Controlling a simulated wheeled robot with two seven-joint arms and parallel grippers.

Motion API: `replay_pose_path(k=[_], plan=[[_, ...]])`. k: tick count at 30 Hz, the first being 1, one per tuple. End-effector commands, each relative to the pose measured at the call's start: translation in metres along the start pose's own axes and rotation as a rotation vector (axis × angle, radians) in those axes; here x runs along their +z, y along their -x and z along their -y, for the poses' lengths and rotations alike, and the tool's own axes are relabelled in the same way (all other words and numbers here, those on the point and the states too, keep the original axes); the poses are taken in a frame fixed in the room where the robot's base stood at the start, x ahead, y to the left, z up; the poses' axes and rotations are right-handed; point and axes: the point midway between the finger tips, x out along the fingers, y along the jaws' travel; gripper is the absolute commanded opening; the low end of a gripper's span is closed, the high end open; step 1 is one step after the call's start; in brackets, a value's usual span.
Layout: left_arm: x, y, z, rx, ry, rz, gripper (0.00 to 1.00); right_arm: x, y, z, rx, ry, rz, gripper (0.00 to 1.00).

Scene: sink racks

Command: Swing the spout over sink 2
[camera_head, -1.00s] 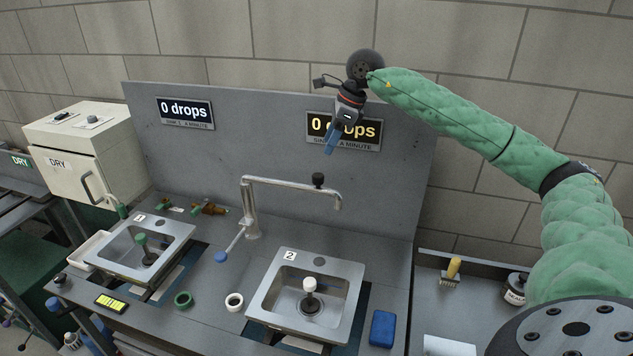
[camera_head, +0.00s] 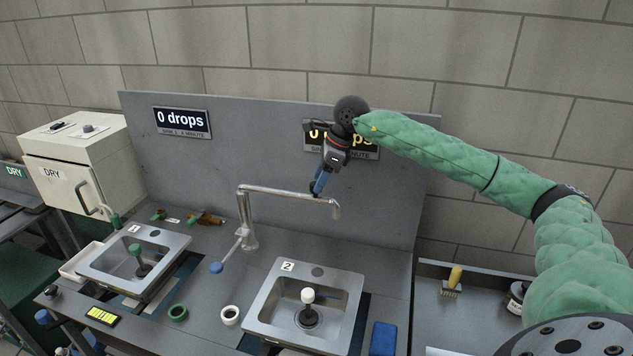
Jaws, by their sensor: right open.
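The chrome spout (camera_head: 280,192) reaches to the right from the top of its upright pipe and bends down at its tip. In the picture the tip lies above the back right of sink 2 (camera_head: 345,278), the steel basin marked 2. My right gripper (camera_head: 316,188) is open and points down at the spout's arm near its tip. Sink 1 (camera_head: 104,262) is at the left. My left gripper is not in view.
A lever with a blue knob (camera_head: 216,267) sticks out from the faucet base. A grey back panel (camera_head: 240,130) with two drop signs stands close behind the spout. A white ring (camera_head: 229,315), green ring (camera_head: 177,312) and blue sponge (camera_head: 383,339) lie near sink 2.

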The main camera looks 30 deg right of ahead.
Motion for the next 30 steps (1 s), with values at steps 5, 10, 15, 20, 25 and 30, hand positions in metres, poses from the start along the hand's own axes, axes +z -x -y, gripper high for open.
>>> replay_pose_path(k=[5, 10, 15, 20, 25, 30], plan=[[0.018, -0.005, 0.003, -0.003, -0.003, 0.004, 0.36, 0.001, -0.017, 0.0, 0.002, 0.0, 0.0, 0.52], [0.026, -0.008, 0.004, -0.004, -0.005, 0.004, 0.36, 0.001, -0.026, 0.0, 0.001, 0.0, 0.0, 0.52], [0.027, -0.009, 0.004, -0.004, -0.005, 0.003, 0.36, 0.0, -0.028, 0.0, 0.0, 0.001, 0.0, 0.52], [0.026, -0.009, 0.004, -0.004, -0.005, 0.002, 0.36, 0.0, -0.028, 0.0, 0.0, 0.0, 0.0, 0.48], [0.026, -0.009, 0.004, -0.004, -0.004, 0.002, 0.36, 0.0, -0.028, 0.0, 0.0, 0.0, 0.0, 0.14], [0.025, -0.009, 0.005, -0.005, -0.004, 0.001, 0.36, 0.0, -0.028, 0.0, 0.0, 0.0, 0.0, 0.0]])
